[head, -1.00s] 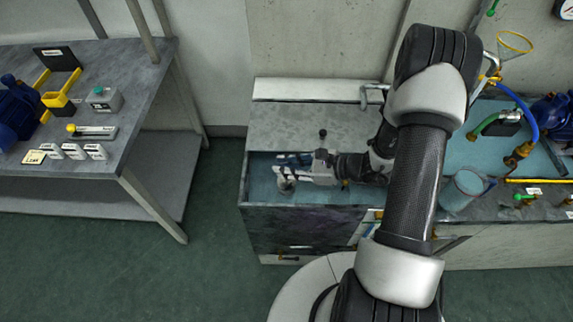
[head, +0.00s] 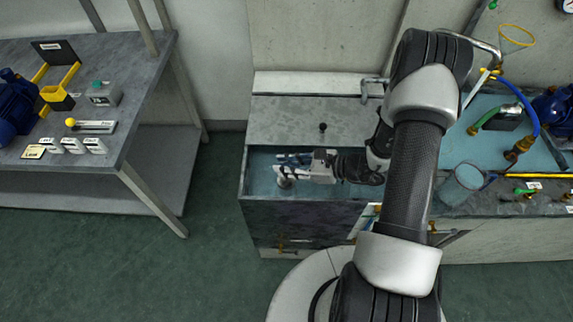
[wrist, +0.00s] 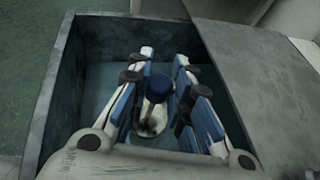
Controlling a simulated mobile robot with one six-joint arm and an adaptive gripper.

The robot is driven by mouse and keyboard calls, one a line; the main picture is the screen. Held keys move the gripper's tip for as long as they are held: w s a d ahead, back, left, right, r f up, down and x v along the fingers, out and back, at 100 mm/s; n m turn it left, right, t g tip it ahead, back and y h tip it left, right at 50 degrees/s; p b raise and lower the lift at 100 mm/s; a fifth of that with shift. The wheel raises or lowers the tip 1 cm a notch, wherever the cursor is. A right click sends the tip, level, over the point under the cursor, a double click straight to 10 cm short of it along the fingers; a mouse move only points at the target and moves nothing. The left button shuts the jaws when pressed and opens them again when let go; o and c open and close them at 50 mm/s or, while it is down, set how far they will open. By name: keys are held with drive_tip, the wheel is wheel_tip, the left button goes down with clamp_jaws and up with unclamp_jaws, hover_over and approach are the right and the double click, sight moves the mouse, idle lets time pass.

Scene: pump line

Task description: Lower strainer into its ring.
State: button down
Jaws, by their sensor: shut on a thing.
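My gripper (head: 286,168) reaches down into an open grey bin with a blue floor. In the wrist view its blue-padded fingers (wrist: 168,75) are shut on a pale metal piece with a dark blue top (wrist: 157,90), which may be the strainer. Its pale round foot sits low between the fingers, near the bin floor. In the head view this foot (head: 284,183) shows at the left end of the gripper. I cannot make out a ring under it; the fingers and the piece hide that spot.
The bin's walls (head: 243,178) stand close around the gripper. A grey lid with a black knob (head: 323,128) lies behind it. Hoses, fittings and a clear beaker (head: 462,185) crowd the right bench. A separate table (head: 125,140) is at left, across open floor.

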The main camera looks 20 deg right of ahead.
drive_tip(key=shift+f, duration=1.5)
drive_tip(key=c, duration=1.4)
unclamp_jaws()
drive_tip(key=shift+o, duration=0.2)
drive_tip(key=shift+d, duration=0.1)
drive_tip(key=p+v, duration=0.2)
drive_tip(key=v, duration=0.6)
drive_tip(key=shift+f, duration=0.1)
drive_tip(key=v, duration=1.2)
